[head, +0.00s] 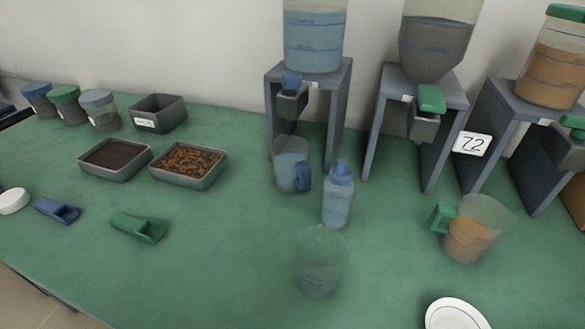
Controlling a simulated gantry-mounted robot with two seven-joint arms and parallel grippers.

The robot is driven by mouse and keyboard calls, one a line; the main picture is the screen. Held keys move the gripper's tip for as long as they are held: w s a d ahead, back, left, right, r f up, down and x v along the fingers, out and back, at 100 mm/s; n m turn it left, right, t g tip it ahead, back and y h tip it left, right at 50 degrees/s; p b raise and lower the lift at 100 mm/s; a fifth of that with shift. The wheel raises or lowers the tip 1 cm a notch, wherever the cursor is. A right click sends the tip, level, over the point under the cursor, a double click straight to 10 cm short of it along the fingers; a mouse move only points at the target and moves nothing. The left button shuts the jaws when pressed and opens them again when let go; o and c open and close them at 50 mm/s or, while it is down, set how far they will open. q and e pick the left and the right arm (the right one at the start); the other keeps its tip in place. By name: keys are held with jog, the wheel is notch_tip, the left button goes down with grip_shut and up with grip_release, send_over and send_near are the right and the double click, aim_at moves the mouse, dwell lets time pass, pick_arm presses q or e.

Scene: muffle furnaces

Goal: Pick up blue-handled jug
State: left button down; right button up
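The blue-handled jug (289,166) stands upright on the green table, under the spout of the blue-liquid dispenser. It is clear, holds some bluish liquid, and its blue handle (304,177) faces right and toward the front. A clear bottle with a blue cap (338,201) stands close in front of it on the right, apart from the handle by a small gap. Neither of my grippers shows in the head view.
The blue dispenser (314,45) stands over the jug on a grey stand (340,105). A clear empty beaker (320,265) stands in front, and a green-handled jug (470,230) to the right. Trays (187,180) and scoops (140,228) lie left.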

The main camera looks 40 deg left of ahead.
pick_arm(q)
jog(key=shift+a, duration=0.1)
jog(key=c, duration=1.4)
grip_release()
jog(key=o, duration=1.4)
